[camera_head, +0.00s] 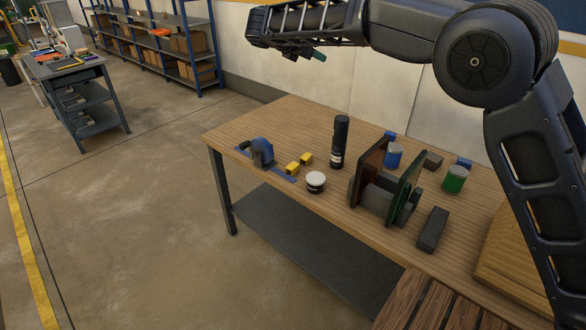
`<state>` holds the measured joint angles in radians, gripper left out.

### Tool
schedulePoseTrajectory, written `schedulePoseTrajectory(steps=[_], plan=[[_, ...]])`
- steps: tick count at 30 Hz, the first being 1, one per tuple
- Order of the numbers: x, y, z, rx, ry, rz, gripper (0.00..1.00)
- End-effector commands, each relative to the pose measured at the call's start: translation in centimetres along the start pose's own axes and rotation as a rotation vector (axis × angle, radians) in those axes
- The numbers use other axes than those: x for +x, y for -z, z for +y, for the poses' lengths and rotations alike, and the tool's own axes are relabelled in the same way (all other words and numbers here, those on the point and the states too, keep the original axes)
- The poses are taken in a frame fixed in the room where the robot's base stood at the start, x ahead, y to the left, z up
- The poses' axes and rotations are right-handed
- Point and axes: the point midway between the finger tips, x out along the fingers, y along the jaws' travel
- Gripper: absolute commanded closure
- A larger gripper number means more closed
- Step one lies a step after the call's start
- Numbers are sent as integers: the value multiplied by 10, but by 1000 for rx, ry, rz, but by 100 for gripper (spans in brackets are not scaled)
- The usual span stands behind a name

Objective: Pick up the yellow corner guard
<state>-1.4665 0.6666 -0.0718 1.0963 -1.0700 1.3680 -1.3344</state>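Two small yellow blocks lie close together on the wooden table, near its left end. One yellow block (292,168) is nearer to me, and the other yellow block (306,158) is just behind it to the right. They are small here, and I cannot tell which is the corner guard. My arm reaches in from the right and across the top, high above the table. Its end, with my gripper (312,55), is up near the wall, well away from the yellow blocks. The fingers are too dark and small to tell whether they are open or shut.
A blue tape dispenser (262,152) stands left of the blocks. A white-lidded jar (316,182) and a tall dark bottle (340,142) stand to their right. Farther right are upright panels (402,187), a blue can (393,155), a green can (455,179) and a dark block (432,229).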

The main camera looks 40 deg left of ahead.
Motion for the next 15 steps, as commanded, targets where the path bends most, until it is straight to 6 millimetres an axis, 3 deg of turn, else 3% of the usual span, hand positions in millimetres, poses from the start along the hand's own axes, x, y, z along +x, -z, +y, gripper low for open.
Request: schedulePoseTrajectory(steps=[6, 15], plan=[[-33, 38, 29, -86, -47, -40, 42], [-64, 72, 52, -161, -86, -80, 42]])
